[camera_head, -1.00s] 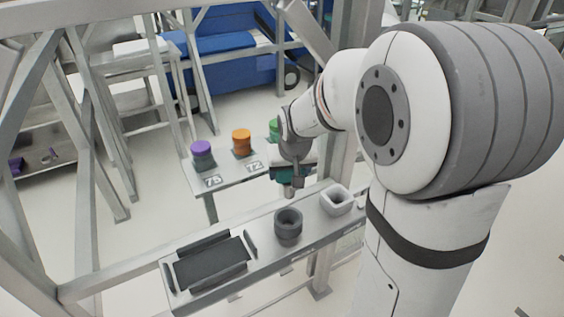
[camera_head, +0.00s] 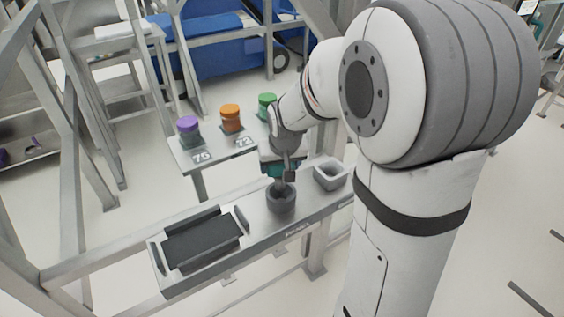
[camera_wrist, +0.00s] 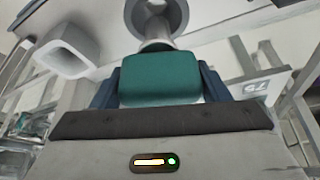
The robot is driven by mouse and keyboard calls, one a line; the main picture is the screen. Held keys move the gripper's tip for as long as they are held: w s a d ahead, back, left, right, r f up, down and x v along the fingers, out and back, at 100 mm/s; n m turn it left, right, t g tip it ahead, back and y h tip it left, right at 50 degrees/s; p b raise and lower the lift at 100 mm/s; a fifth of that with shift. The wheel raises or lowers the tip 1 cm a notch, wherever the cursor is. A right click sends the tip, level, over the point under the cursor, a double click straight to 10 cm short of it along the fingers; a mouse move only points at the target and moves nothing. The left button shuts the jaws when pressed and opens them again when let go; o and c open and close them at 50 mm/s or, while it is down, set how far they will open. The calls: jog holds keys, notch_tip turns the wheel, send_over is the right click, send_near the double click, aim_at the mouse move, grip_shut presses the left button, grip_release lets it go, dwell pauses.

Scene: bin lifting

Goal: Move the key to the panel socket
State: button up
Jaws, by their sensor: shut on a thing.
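My gripper (camera_head: 282,166) is shut on the key, which has a teal block handle (camera_wrist: 160,78) and a pale round shaft (camera_wrist: 157,45). In the wrist view the dark blue fingers clasp both sides of the handle. The dark grey round socket (camera_head: 281,201) stands on the grey panel (camera_head: 262,229). It also shows in the wrist view (camera_wrist: 178,14). The shaft points down at the socket's opening and overlaps it in both views. I cannot tell how far the tip is inside the opening.
A light grey square socket (camera_head: 331,176) stands right of the round one. A black tray (camera_head: 202,242) lies at the panel's left end. Behind, a numbered shelf (camera_head: 212,151) holds purple (camera_head: 188,124), orange (camera_head: 231,112) and green (camera_head: 266,100) topped pieces. Metal frame posts stand around.

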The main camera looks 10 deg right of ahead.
aim_at(281, 176)
jog(key=shift+s+f+b, duration=0.15)
jog(key=shift+f+b, duration=0.25)
dwell(1.0)
jog(key=shift+f+b, duration=1.85)
jog(key=shift+f, duration=0.2)
dwell(0.5)
jog(key=o, duration=1.2)
jog(key=shift+o, duration=0.6)
jog(key=shift+r, duration=0.1)
jog(key=shift+s+r+p, duration=0.1)
jog(key=shift+r+p, duration=2.85)
jog(key=shift+r, duration=1.5)
jog(key=shift+s, duration=0.1)
